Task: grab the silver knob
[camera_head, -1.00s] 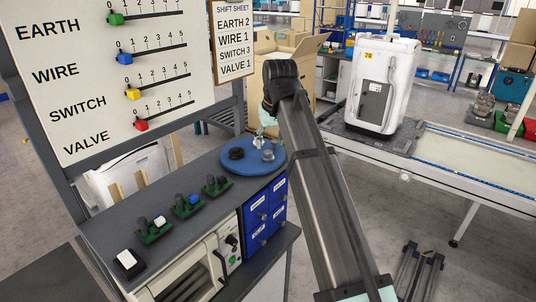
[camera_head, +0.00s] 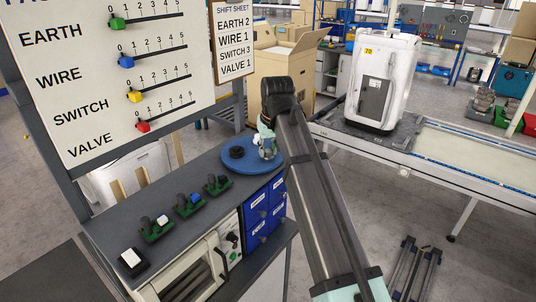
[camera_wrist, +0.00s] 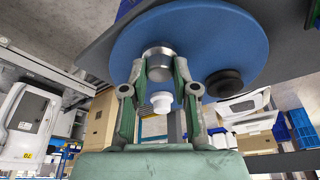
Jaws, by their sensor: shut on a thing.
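The silver knob (camera_wrist: 158,58) stands on the round blue disc (camera_wrist: 205,40) in the wrist view. My gripper (camera_wrist: 159,66) is shut on it, one finger on each side. A white knob (camera_wrist: 161,102) shows between the fingers, nearer the palm, and a black knob (camera_wrist: 225,83) stands to the right. In the head view the blue disc (camera_head: 240,170) lies at the bench's far end, with the black knob (camera_head: 237,152) on its left part. My gripper (camera_head: 267,146) is low over its right part, partly covered by my arm, and the silver knob is hard to make out.
Several green switch units (camera_head: 188,204) stand along the grey bench (camera_head: 125,212), left of the disc. Blue drawers (camera_head: 258,215) sit below it. A slider board (camera_head: 110,70) rises behind. A conveyor (camera_head: 450,165) with a white machine (camera_head: 381,80) is at right.

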